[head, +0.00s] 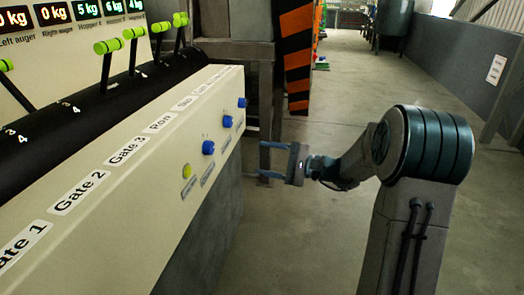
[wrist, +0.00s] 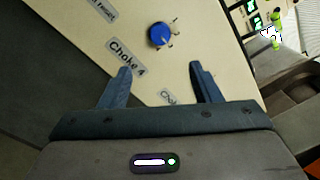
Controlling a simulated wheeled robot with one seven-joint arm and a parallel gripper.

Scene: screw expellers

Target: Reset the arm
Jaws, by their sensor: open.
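My gripper (head: 272,160) is open and empty, in free air just right of the control panel (head: 140,150) in the head view. In the wrist view my gripper (wrist: 160,85) shows its two blue fingers spread apart, with the panel face behind them. A blue knob (wrist: 161,35) on the panel stands beyond the fingertips, apart from them. A label reading "Choke 4" (wrist: 127,57) is beside the left finger. My arm reaches in from the right in the head view.
The panel carries blue knobs (head: 208,147) and a yellow-green button (head: 187,171). Green-handled levers (head: 106,47) rise behind it under weight displays (head: 95,8). A black-and-orange striped post (head: 297,55) stands beyond. The concrete floor (head: 300,240) is clear around my arm.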

